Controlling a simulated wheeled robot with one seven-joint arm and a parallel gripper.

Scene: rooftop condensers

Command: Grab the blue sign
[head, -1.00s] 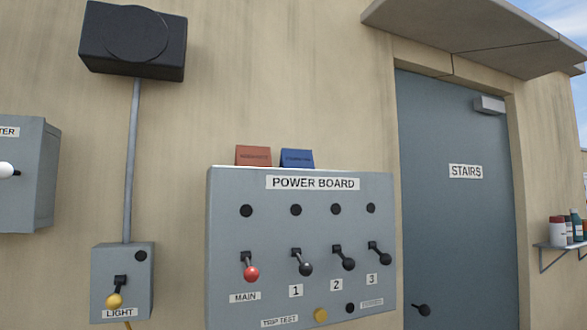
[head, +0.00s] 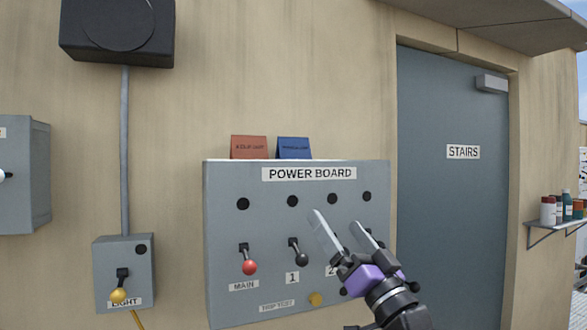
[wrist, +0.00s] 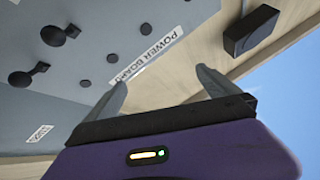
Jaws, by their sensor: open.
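The blue sign (head: 294,148) stands on top of the grey power board (head: 225,215), just right of a red sign (head: 249,147). Its lettering is too small to read surely. My gripper (head: 336,220) is in front of the board, below and right of the blue sign, open and empty, its fingers pointing up and left. I cannot make out the blue sign in the wrist view.
The board carries a red-knobbed main lever (head: 249,266) and black levers, some hidden behind my gripper. A light switch box (head: 125,265) is at the left, a black wall box (head: 118,25) above it. A grey stairs door (head: 452,220) and a shelf of bottles (head: 553,222) are at the right.

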